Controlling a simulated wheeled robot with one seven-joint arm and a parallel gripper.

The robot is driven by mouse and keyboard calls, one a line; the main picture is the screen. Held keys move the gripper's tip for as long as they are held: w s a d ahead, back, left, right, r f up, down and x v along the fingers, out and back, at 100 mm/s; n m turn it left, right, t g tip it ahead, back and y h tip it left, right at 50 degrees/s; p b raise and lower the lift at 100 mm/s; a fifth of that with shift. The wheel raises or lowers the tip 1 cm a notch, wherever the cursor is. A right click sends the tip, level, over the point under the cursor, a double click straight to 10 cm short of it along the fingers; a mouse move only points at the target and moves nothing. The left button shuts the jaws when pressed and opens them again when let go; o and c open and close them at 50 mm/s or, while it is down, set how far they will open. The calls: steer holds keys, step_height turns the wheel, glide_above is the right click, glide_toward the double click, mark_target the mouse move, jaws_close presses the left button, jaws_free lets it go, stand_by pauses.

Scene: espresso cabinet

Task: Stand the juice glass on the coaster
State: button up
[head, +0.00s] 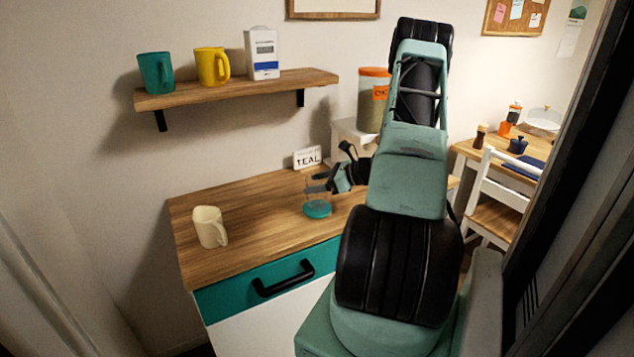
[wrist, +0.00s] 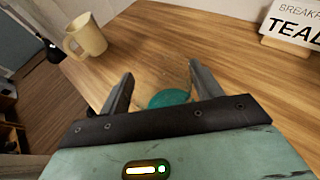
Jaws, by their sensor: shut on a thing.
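The clear juice glass (head: 316,196) is between the fingers of my gripper (head: 322,183), which is shut on it. In the wrist view the glass (wrist: 160,75) is a faint outline between my gripper's fingertips (wrist: 160,77). The round teal coaster (head: 317,211) lies on the wooden cabinet top, directly below the glass in the head view. The coaster (wrist: 169,98) also shows between the fingers in the wrist view. The glass looks upright. I cannot tell whether its base touches the coaster.
A cream mug (head: 209,227) stands left on the cabinet top (head: 255,240), with clear wood between it and the coaster. A "TEAL" sign (head: 307,157) stands behind. A shelf (head: 240,88) above holds a teal mug, a yellow mug and a carton.

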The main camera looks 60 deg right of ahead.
steer(key=shift+f, duration=0.15)
steer(key=shift+f, duration=0.15)
steer(key=o, duration=1.1)
steer(key=shift+o, duration=0.2)
